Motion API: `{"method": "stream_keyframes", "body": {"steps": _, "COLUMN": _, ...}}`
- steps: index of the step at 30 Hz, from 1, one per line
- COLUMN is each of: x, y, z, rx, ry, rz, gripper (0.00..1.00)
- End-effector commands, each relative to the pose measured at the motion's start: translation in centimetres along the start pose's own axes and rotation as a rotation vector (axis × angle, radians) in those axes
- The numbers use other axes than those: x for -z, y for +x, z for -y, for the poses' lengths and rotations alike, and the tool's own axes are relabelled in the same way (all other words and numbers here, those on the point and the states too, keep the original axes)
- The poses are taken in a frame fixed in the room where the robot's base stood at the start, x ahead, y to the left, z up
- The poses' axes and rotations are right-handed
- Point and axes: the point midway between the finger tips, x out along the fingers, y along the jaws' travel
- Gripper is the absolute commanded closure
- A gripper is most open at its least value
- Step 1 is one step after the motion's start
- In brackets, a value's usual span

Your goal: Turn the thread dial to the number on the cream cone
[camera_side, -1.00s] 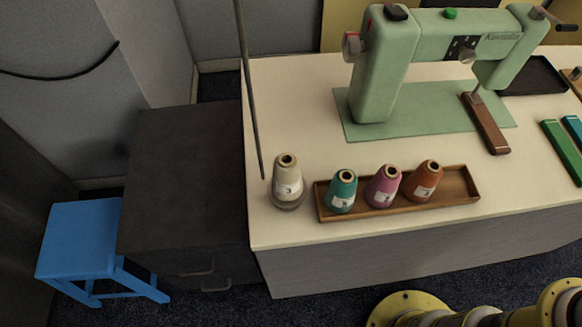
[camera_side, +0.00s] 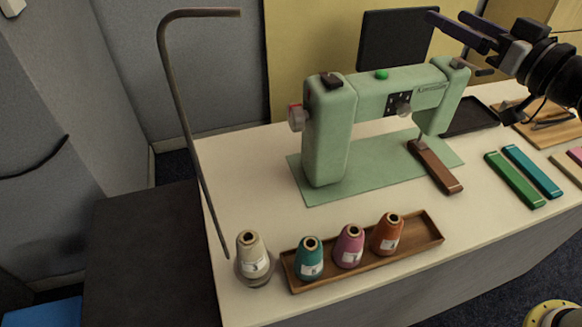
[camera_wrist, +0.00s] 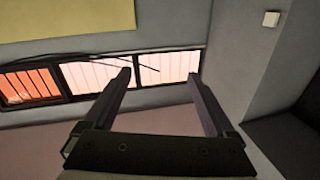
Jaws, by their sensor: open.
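The cream cone (camera_side: 250,252) stands upright on a round base at the table's near left corner; its white label is too small to read surely now, though a second ago it looked like a 3. The green sewing machine (camera_side: 335,130) stands behind. The thread dial (camera_side: 403,105) is a small grey knob on a dark plate on the machine's arm; its setting is too small to read. My gripper (camera_side: 448,16) is open and empty, high at the upper right, apart from the dial. In the wrist view my gripper (camera_wrist: 158,75) points at a wall and window, with nothing between its fingers.
A wooden tray (camera_side: 433,240) holds teal, pink and orange cones. A tall bent rod (camera_side: 185,120) rises left of the machine. A brown bar (camera_side: 436,167) lies under the needle. Green (camera_side: 514,180) and blue (camera_side: 532,171) bars lie to the right.

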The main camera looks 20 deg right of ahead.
Motion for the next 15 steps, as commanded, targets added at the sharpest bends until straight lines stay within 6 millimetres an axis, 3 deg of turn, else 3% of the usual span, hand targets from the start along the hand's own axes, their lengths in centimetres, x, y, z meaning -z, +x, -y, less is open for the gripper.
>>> {"method": "stream_keyframes", "body": {"steps": 3, "x": -2.9, "y": 3.1, "z": 4.5, "rx": 0.075, "ry": 0.009, "rz": -0.072, "gripper": 0.1}}
{"method": "stream_keyframes", "body": {"steps": 5, "x": -4.8, "y": 4.2, "z": 7.0, "rx": 0.114, "ry": 0.012, "rz": -0.109, "gripper": 0.1}}
{"method": "stream_keyframes", "body": {"steps": 8, "x": -9.3, "y": 4.8, "z": 11.9, "rx": 0.188, "ry": 0.013, "rz": -0.154, "gripper": 0.1}}
{"method": "stream_keyframes", "body": {"steps": 11, "x": -15.6, "y": 3.5, "z": 17.6, "rx": 0.284, "ry": 0.001, "rz": -0.168, "gripper": 0.1}}
{"method": "stream_keyframes", "body": {"steps": 15, "x": -24.9, "y": -0.7, "z": 23.8, "rx": 0.42, "ry": -0.042, "rz": -0.097, "gripper": 0.1}}
